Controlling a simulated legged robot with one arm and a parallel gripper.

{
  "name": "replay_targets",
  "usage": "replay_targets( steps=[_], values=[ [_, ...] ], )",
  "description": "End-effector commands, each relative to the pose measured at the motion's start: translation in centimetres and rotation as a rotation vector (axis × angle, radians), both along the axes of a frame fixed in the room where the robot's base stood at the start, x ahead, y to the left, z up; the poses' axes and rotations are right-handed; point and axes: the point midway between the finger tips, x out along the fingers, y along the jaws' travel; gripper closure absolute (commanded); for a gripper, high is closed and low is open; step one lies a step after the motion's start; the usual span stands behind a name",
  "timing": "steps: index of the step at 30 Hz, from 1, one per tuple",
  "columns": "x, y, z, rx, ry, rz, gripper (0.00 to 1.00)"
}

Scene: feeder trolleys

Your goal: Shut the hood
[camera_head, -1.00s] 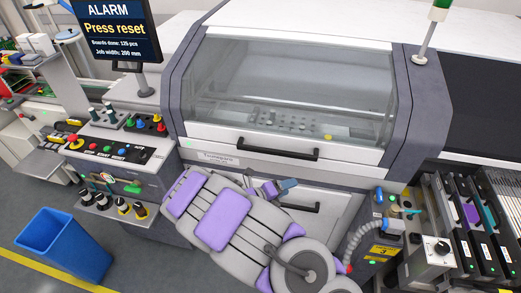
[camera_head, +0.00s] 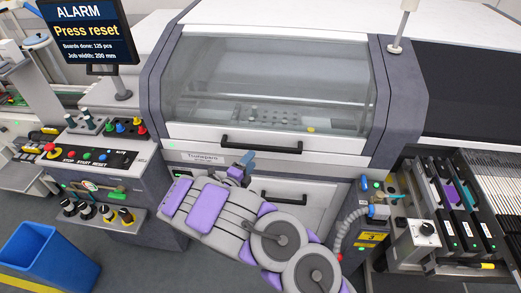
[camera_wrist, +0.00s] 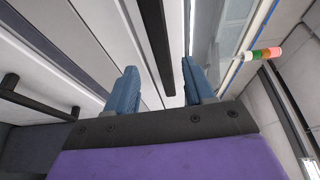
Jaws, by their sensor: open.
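The hood (camera_head: 265,85) is a clear window in a grey and white frame on the machine. Its lower edge looks down near the machine front; I cannot tell whether a gap remains. Its black bar handle (camera_head: 275,147) runs along the white lower edge. My gripper (camera_head: 248,158) is just below the handle's left part, open and empty. In the wrist view, my gripper's blue fingers (camera_wrist: 160,85) are apart, and the hood handle (camera_wrist: 155,40) appears between and beyond them. I cannot tell whether they touch it.
A second black handle (camera_head: 283,199) is on the panel below; it also shows in the wrist view (camera_wrist: 22,98). A screen (camera_head: 87,31) reads "ALARM Press reset" above a button panel (camera_head: 90,155). Feeders (camera_head: 460,215) stand right, a blue bin (camera_head: 48,260) at lower left.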

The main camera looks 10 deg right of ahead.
Motion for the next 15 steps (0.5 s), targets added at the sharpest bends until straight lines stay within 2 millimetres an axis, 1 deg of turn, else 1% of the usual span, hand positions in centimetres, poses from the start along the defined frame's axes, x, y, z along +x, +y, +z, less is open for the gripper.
replay_targets(
  steps=[1, 9, 15],
  values=[
    [0.8, -0.9, -0.2, 0.002, -0.001, -0.004, 0.47],
    [4.5, -4.3, -0.1, 0.007, -0.002, -0.004, 0.47],
    [6.0, -5.5, -0.1, 0.005, 0.000, -0.003, 0.47]
  ],
)
